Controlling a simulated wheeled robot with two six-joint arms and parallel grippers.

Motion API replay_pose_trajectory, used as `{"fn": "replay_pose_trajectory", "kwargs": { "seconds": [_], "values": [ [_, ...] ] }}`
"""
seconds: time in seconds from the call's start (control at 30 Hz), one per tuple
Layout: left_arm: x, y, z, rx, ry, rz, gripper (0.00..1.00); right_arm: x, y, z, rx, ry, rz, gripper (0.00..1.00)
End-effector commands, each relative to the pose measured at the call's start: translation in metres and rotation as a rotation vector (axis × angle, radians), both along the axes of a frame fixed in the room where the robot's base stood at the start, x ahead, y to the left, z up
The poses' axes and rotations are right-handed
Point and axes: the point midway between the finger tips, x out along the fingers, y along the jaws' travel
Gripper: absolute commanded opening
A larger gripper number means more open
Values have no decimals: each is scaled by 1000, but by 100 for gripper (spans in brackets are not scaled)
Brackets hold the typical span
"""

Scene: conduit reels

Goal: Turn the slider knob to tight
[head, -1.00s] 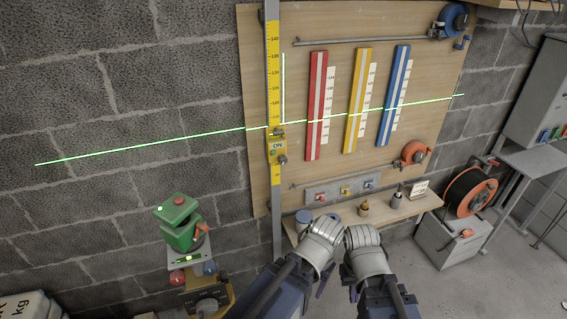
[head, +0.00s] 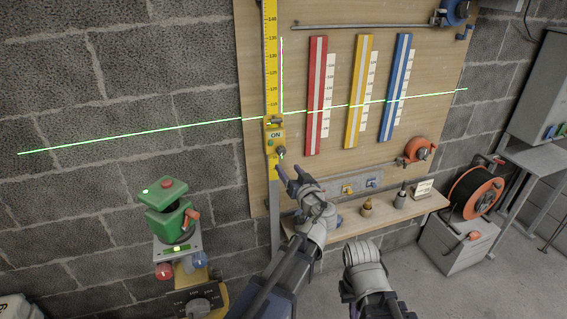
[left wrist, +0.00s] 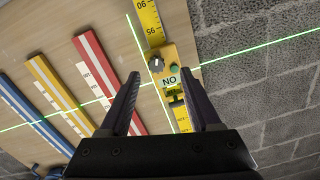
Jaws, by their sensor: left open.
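The slider (head: 275,134) is a yellow block marked ON on the vertical yellow ruler (head: 271,60). Its dark round knob (head: 281,151) sits at its lower right in the head view. In the left wrist view the knob (left wrist: 156,62) has a pale pointer line, and a green button shows beside it. My left gripper (head: 289,168) is just below the knob in the head view. In the left wrist view its open, empty fingers (left wrist: 162,82) straddle the line towards the slider, with the knob beyond the tips. My right gripper (head: 362,260) is at the lower middle; its fingers are not clear.
Red (head: 317,95), yellow (head: 360,85) and blue (head: 397,88) strips hang on the wooden board. A shelf (head: 415,208) with small items juts out below. A green laser device (head: 168,208) stands left, its green line crossing near the slider.

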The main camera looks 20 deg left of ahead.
Motion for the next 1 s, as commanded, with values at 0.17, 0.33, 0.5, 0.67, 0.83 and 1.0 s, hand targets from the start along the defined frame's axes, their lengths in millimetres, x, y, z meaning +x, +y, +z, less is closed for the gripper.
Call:
{"fn": "replay_pose_trajectory", "kwargs": {
  "seconds": [0.17,0.33,0.5,0.67,0.83,1.0],
  "values": [
    [9,-4,8,17,-59,-33,64,0,0,-5,0,0,0,0],
    [13,-2,9,16,-62,-34,64,0,0,-4,0,0,0,0],
    [33,10,8,17,-61,-32,64,0,0,-4,0,0,0,0],
    [54,24,8,16,-60,-31,64,0,0,-4,0,0,0,0],
    [68,34,8,17,-59,-32,64,0,0,-4,0,0,0,0],
    [74,39,8,17,-59,-32,64,0,0,-4,0,0,0,0]
  ]
}}
